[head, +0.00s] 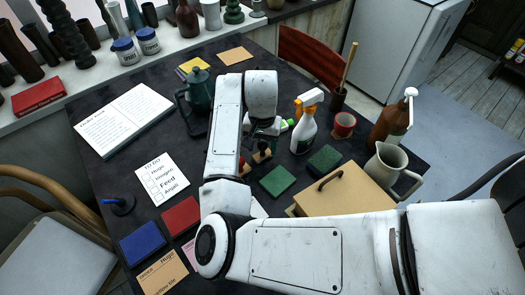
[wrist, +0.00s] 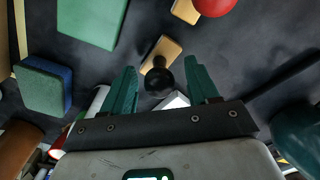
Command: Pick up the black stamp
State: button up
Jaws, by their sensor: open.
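The black stamp (wrist: 159,80) has a round dark knob and a wooden base (wrist: 161,52), and it lies between and just beyond my fingertips in the wrist view. In the head view the black stamp (head: 262,154) is partly hidden by my arm. My gripper (wrist: 160,68) is open and empty, with one teal finger on either side of the knob in that picture. I cannot tell how far above the stamp the fingers are. In the head view my gripper (head: 264,138) is mostly hidden behind my wrist.
A red stamp (wrist: 214,6) stands close by. A green pad (wrist: 90,18) and a green-blue sponge (wrist: 42,86) lie to the left in the wrist view. A spray bottle (head: 304,130), wooden box (head: 345,190) and dark green coffee pot (head: 199,92) stand around my gripper.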

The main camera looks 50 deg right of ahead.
aim_at(262, 142)
jog(key=shift+f, duration=0.75)
jog(key=shift+c, duration=0.2)
jog(key=c, duration=1)
notch_tip(262, 142, up, 10)
jog(key=shift+r, duration=0.1)
